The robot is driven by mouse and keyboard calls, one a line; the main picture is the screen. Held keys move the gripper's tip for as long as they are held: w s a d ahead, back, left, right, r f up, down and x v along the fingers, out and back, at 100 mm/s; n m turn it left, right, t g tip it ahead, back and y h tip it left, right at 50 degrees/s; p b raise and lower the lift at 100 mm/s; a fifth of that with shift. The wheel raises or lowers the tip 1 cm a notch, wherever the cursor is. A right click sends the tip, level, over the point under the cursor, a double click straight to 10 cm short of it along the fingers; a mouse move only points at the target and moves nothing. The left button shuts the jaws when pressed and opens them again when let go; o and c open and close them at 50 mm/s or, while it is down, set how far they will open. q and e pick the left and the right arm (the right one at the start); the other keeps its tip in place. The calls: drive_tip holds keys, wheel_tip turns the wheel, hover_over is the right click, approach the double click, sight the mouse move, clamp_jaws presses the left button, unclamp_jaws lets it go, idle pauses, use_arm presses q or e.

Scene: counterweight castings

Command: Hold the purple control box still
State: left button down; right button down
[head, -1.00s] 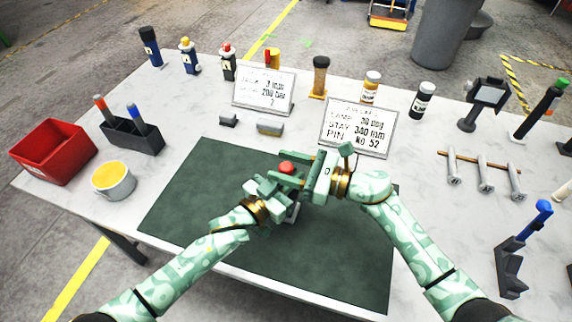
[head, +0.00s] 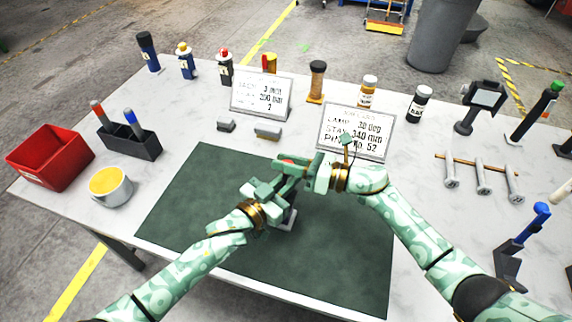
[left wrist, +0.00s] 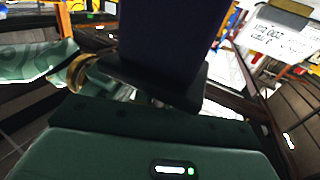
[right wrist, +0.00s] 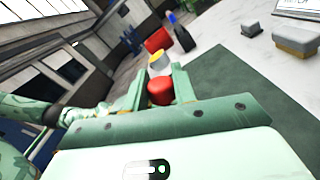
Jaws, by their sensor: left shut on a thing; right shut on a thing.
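The control box (left wrist: 170,40) shows as a dark, purplish block close up in the left wrist view. In the head view it is mostly hidden behind my grippers. My left gripper (head: 268,188) is shut on it, above the dark green mat (head: 330,250). A red knob (right wrist: 160,90) sits between the fingers of my right gripper (right wrist: 162,86) in the right wrist view, and that gripper is shut on it. In the head view the right gripper (head: 293,172) is close beside the left one, and only a sliver of the red knob (head: 286,161) shows.
Two sign cards (head: 262,92) (head: 356,132) stand behind the mat. A red bin (head: 50,158), a cup with yellow contents (head: 109,187) and a dark holder (head: 130,140) stand left. Bolts on a rack (head: 482,172) lie right. The mat's front is clear.

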use_arm(q)
drive_tip(key=shift+s+d+f, duration=0.2)
drive_tip(key=shift+s+d, duration=0.05)
drive_tip(key=shift+s, duration=0.2)
use_arm(e)
drive_tip(key=c, duration=1.1)
unclamp_jaws()
drive_tip(key=shift+w+d+t, duration=0.3)
drive_tip(key=shift+w+d, duration=0.15)
drive_tip(key=shift+c, duration=0.2)
drive_tip(key=shift+s, duration=0.1)
use_arm(q)
drive_tip(key=shift+a+f, duration=0.15)
drive_tip(key=shift+f, duration=0.05)
use_arm(e)
drive_tip(key=shift+s+a, duration=0.2)
drive_tip(key=v, duration=1.2)
drive_tip(key=shift+r, duration=0.15)
use_arm(q)
drive_tip(key=c, duration=1.4)
unclamp_jaws()
drive_tip(key=shift+w, duration=0.1)
drive_tip(key=shift+w+r, duration=0.1)
use_arm(e)
drive_tip(key=shift+w, duration=0.1)
use_arm(q)
drive_tip(key=shift+r, duration=0.1)
